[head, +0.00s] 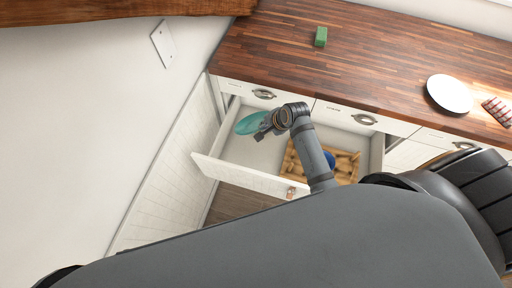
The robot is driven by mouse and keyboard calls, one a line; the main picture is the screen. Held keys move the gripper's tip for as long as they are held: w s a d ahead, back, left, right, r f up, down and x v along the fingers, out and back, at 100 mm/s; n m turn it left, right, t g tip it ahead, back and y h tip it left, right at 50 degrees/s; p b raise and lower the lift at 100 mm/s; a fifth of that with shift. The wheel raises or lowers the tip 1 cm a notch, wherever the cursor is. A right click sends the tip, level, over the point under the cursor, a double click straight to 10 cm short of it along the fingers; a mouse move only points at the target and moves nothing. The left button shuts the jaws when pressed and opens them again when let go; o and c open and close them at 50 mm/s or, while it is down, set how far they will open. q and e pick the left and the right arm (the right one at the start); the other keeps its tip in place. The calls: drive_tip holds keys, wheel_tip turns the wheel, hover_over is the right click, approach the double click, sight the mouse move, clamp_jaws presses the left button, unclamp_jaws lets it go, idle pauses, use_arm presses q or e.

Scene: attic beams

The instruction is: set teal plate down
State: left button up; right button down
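The teal plate (249,124) shows in the head view over the left part of an open drawer (240,178). My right gripper (264,131) is at the plate's right edge and appears to hold it by the rim. The fingertips are small and partly hidden by the wrist, so their closing on the rim is hard to make out. I cannot tell whether the plate touches the drawer floor. My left gripper is not in view.
A wooden tray (346,168) with a blue item (330,159) lies in the drawer's right part. On the wooden counter (290,58) are a green block (320,37), a white plate (450,93) and a red-striped item (498,110). The drawer's left floor is mostly clear.

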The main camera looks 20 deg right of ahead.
use_arm(q)
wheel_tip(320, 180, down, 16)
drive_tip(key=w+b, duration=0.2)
drive_tip(key=b, duration=1.2)
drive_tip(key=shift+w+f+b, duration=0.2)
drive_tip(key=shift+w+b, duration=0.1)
drive_tip(key=shift+b, duration=0.1)
use_arm(e)
wheel_tip(320, 180, down, 26)
drive_tip(key=shift+w, duration=0.3)
drive_tip(key=shift+f, duration=0.2)
drive_tip(key=c, duration=1.5)
unclamp_jaws()
use_arm(q)
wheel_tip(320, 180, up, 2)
drive_tip(key=p, duration=0.2)
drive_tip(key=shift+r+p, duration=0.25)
drive_tip(key=shift+p, duration=0.05)
use_arm(e)
drive_tip(key=v, duration=1.2)
drive_tip(key=shift+r, duration=0.2)
